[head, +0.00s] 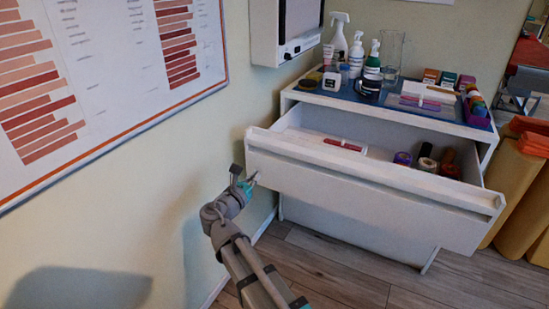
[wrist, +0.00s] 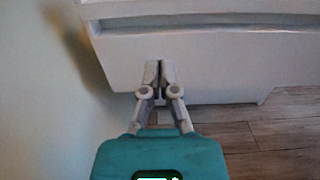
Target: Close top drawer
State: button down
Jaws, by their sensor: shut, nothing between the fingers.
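The top drawer (head: 365,190) of the white cabinet is pulled far out in the head view. Its white front also shows across the top of the wrist view (wrist: 205,55). Inside it lie a red and white item (head: 345,145) and several rolls (head: 403,158). My gripper (head: 252,178) is at the left end of the drawer front. In the wrist view my gripper (wrist: 159,66) is shut and empty, its fingertips pointing at the white front. I cannot tell whether they touch it.
The cabinet top (head: 290,92) holds bottles, a glass jug (head: 391,52) and small boxes. A wall with a chart (head: 100,75) is close on the left. Orange rolled mats (head: 520,190) stand at the right. Wooden floor (head: 330,270) is clear in front.

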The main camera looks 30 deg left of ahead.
aim_at(277, 158)
jog(key=shift+w, duration=0.15)
jog(key=w, duration=1.3)
jog(key=shift+w+d, duration=0.2)
jog(key=shift+w, duration=0.15)
